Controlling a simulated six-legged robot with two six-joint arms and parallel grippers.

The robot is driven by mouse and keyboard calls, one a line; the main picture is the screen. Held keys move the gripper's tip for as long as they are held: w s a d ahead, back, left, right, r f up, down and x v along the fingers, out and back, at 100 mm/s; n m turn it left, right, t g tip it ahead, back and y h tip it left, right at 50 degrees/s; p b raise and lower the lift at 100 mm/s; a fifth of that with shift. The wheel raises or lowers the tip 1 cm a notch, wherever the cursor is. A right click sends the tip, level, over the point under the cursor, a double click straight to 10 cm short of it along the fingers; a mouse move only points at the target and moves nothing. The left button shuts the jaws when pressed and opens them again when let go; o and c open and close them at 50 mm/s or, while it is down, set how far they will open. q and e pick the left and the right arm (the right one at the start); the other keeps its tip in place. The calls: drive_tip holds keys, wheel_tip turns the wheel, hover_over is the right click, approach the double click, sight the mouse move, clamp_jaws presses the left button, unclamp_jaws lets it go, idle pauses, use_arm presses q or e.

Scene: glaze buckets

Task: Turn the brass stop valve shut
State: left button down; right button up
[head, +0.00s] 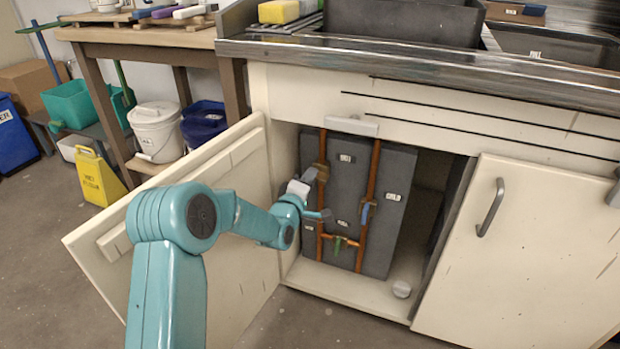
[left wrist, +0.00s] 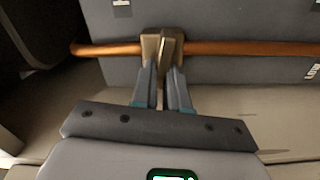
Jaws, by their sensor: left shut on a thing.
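The brass stop valve (left wrist: 151,44) sits on a copper pipe (left wrist: 108,49), which runs across the left wrist view. My left gripper (left wrist: 163,72) is shut on the valve's brass handle, with its two grey fingers close together on either side. In the head view the valve (head: 320,171) is on the left upright copper pipe (head: 322,148) inside the open sink cabinet, partly hidden by my left gripper. The handle's exact angle to the pipe is hard to tell. My right gripper is not clearly in view.
A second copper pipe (head: 374,165) carries a blue-handled valve (head: 366,213). A green-handled valve (head: 338,244) sits on the low cross pipe. The open cabinet door (head: 190,205) stands left, beside my arm. A closed door (head: 530,250) is right. A small pale round object (head: 401,289) lies on the cabinet floor.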

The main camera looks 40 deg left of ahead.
use_arm(q)
drive_tip(key=shift+f+n, duration=0.15)
drive_tip(key=shift+n, duration=0.95)
drive_tip(key=c, duration=1.1)
unclamp_jaws()
drive_tip(key=shift+c, duration=0.2)
drive_tip(key=shift+s, duration=0.1)
drive_tip(key=v, duration=1.6)
drive_tip(key=shift+d, duration=0.15)
